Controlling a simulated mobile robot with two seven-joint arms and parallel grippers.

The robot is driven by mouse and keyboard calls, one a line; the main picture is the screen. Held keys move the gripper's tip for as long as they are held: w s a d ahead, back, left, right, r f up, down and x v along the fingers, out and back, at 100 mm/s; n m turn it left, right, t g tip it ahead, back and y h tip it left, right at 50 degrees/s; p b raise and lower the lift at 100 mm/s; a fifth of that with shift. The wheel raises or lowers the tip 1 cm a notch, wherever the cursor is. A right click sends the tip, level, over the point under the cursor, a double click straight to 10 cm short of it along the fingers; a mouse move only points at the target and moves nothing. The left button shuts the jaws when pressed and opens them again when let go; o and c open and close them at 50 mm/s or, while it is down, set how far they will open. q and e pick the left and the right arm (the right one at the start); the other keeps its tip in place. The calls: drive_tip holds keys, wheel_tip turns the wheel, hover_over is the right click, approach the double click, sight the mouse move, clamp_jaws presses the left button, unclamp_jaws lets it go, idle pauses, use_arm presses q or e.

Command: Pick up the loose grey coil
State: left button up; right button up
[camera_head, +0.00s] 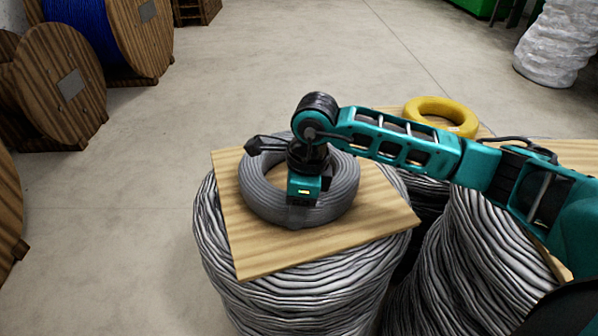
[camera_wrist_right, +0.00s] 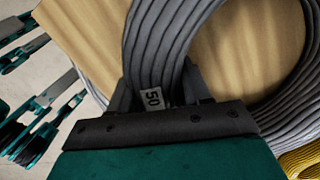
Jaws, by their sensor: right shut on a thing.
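The loose grey coil (camera_head: 259,201) lies flat on a wooden board (camera_head: 240,258) on top of a grey wrapped stack. My right gripper (camera_head: 303,210) reaches down over the coil's near side and is shut on its ring. I cannot tell any gap between coil and board.
A yellow coil (camera_head: 440,122) lies on another board behind my right arm. Grey wrapped stacks (camera_head: 470,270) stand at the right. Wooden drums (camera_head: 60,85), one with blue cable (camera_head: 85,25), stand at the left. A white wrapped stack (camera_head: 560,45) is at the far right. The middle floor is clear.

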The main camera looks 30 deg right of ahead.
clamp_jaws()
drive_tip(key=shift+w+r, duration=0.2)
idle(0.3)
